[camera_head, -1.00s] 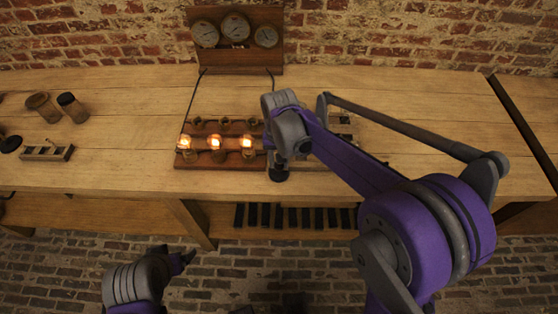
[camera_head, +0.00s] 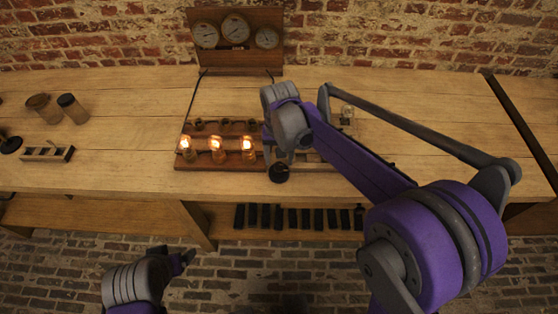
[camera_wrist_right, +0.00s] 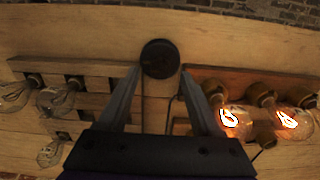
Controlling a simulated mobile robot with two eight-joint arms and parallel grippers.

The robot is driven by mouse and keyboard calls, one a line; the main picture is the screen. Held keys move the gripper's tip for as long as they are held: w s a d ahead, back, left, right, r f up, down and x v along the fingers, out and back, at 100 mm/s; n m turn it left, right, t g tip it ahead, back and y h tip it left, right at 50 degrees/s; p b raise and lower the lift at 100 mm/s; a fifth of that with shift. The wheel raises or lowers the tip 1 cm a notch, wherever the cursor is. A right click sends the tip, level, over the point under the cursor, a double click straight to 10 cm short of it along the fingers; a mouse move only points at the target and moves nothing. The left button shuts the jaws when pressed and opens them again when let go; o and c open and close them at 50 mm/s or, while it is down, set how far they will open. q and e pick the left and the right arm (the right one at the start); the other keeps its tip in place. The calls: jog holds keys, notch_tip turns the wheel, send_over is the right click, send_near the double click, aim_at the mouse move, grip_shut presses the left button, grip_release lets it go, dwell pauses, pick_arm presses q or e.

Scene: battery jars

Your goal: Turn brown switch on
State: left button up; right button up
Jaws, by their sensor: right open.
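A dark round knob-like switch (camera_head: 279,173) stands on the bench at the front edge of the bulb boards; it also shows in the right wrist view (camera_wrist_right: 160,58). Its colour looks nearly black, and I cannot tell for sure that it is the brown switch. My right gripper (camera_wrist_right: 160,72) is open and empty, its two fingertips on either side of the knob's near edge, with no visible contact. In the head view my right wrist hides part of the boards. My left gripper (camera_head: 186,258) hangs low, in front of the bench; its jaws are unclear.
A brown board (camera_head: 205,164) carries three lit bulbs (camera_head: 217,150). Several unlit bulbs (camera_wrist_right: 55,100) sit on a paler board beside it. A gauge panel (camera_head: 236,52) stands at the back. Jars (camera_head: 72,108) and a small rack (camera_head: 47,153) are at the left.

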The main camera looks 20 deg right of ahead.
aim_at(281, 166)
notch_tip(281, 166, up, 8)
jog(key=shift+r, duration=0.2)
dwell(0.4)
jog(key=shift+p, duration=0.3)
jog(key=s+d+f+n+t+p, duration=0.1)
jog(key=s+d+f+t, duration=0.1)
jog(key=s, duration=0.8)
jog(key=s+d+f+n+t+p, duration=0.1)
jog(key=s+d+f+n+t, duration=0.1)
jog(key=s, duration=0.7)
jog(key=shift+s+d+f+t, duration=0.25)
jog(key=shift+s+d+t, duration=0.2)
jog(key=shift+t, duration=0.25)
